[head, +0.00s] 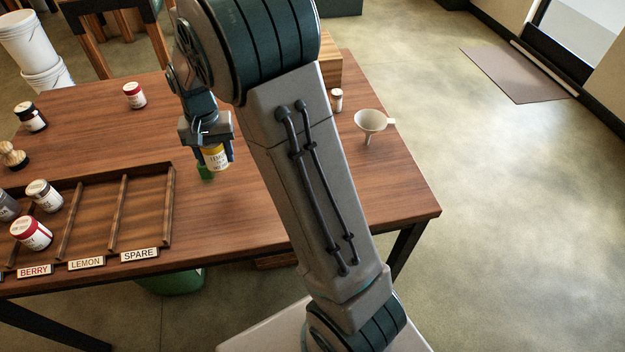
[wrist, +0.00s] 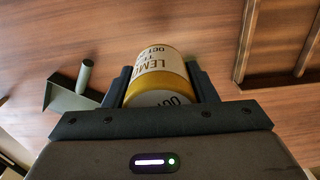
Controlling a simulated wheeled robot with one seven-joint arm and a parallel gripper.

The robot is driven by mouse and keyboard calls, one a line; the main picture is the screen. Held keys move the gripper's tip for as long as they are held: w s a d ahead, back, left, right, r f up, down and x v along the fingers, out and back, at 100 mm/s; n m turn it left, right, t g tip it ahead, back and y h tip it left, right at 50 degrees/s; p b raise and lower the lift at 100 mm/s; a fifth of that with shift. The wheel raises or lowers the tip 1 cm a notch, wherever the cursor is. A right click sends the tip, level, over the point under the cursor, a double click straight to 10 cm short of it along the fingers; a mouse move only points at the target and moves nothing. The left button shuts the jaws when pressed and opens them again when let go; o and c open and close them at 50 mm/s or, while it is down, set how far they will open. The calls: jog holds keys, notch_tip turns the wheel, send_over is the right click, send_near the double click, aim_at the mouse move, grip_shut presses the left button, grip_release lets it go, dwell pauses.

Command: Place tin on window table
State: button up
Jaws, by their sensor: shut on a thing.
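My gripper (head: 216,150) is shut on a lemon tin (head: 216,160) with a yellow band and a pale printed label. The wrist view shows the tin (wrist: 158,75) between the two fingers, its label partly reading "LEM" and "OCT". The tin is over the wooden table (head: 330,200), right of the divided tray; I cannot tell whether it touches the tabletop. No sign marks this table as the window table, and I cannot tell whether it is.
The divided tray (head: 172,205) has tags BERRY, LEMON and SPARE; the lemon and spare compartments look empty. A grey-green scoop (wrist: 68,95) lies near my gripper. White buckets (head: 28,40) stand behind.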

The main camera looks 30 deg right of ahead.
jog(key=shift+a+r, duration=0.15)
jog(key=shift+s+d+m, duration=0.2)
jog(key=shift+s+m, duration=0.1)
jog(key=shift+s, duration=0.05)
send_over(264, 207)
notch_tip(264, 207, down, 6)
jog(key=shift+w+f, duration=0.15)
jog(key=shift+f, duration=2.2)
jog(key=shift+f, duration=0.15)
jog(key=o, duration=1)
jog(key=shift+o, duration=0.2)
